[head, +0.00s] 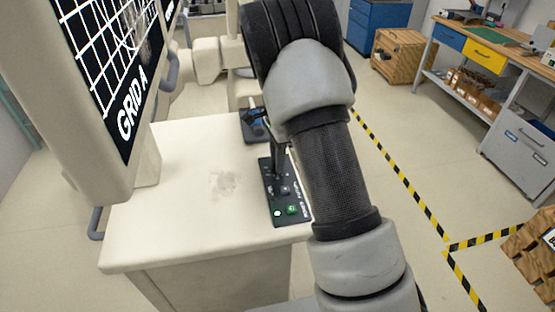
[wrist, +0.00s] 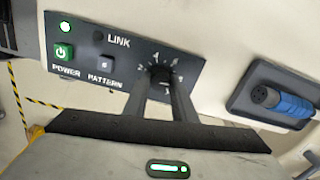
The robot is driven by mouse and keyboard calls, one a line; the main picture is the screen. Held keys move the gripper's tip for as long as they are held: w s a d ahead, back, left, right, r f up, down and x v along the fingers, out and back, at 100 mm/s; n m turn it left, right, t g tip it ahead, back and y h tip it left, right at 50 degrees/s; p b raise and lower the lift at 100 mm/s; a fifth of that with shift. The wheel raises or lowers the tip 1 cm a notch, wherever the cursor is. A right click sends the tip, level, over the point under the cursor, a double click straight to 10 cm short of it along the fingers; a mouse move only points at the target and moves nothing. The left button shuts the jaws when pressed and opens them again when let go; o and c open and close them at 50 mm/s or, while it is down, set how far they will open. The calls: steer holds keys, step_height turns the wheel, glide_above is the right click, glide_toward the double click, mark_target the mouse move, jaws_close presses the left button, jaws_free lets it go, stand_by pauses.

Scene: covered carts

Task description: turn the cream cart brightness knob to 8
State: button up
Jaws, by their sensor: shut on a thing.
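The cream cart (head: 160,210) stands in the head view with a dark control panel (head: 271,200) on its top. The brightness knob (wrist: 160,72) is a small dark knob on this panel, ringed by white numbers, in the wrist view. My gripper (wrist: 162,82) has its two fingers on either side of the knob and is shut on it. It also shows in the head view (head: 279,178), where my arm partly covers it. The fingers hide part of the dial, and I cannot read the knob's setting.
A blue connector (wrist: 290,104) sits right of the panel. A screen (head: 110,60) reading GRID A rises at the cart's left.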

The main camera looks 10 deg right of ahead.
steer(key=o, duration=1)
steer(key=shift+o, duration=0.2)
step_height(320, 180, up, 18)
steer(key=shift+f, duration=0.25)
